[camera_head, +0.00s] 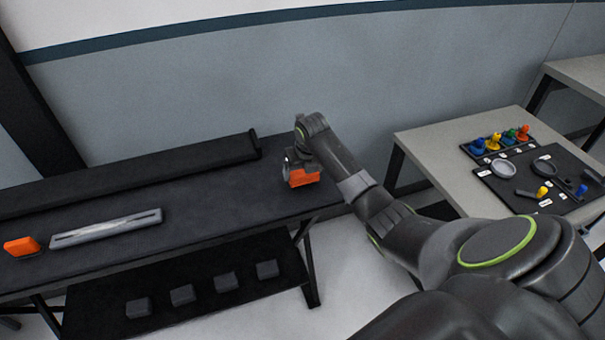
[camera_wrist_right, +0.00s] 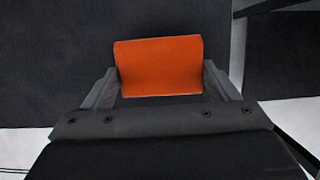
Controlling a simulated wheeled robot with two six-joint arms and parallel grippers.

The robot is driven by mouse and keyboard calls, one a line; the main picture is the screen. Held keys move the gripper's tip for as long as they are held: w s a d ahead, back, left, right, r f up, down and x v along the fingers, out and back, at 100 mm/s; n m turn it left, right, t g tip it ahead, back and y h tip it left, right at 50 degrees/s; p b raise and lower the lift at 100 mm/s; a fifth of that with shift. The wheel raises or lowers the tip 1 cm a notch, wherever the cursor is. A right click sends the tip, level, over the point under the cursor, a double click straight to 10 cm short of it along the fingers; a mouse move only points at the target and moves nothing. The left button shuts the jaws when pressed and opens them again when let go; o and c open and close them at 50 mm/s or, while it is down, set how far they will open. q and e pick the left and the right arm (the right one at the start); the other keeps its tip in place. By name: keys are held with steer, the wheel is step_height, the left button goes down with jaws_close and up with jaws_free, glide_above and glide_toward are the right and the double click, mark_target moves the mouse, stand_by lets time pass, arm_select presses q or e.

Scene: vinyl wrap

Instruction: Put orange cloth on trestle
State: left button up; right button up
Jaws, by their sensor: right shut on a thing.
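An orange cloth (camera_head: 303,178) is between the fingers of my right gripper (camera_head: 292,165), at the right end of the dark trestle (camera_head: 225,195). The same cloth (camera_wrist_right: 158,66) fills the space between the two fingers in the right wrist view, and the right gripper (camera_wrist_right: 160,85) is shut on it. Whether the cloth touches the trestle top or hangs just above it, I cannot tell. A second orange piece (camera_head: 21,246) lies at the left end of the trestle. My left gripper is not in view.
A long grey tool (camera_head: 106,229) and a dark roll (camera_head: 130,172) lie on the trestle. A lower shelf (camera_head: 85,310) holds several dark blocks. A grey table (camera_head: 440,150) at the right carries colourful small items on dark mats.

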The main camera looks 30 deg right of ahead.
steer(key=shift+f, duration=1)
steer(key=shift+f, duration=0.1)
steer(key=o, duration=0.9)
steer(key=v, duration=1.2)
steer(key=shift+s, duration=0.1)
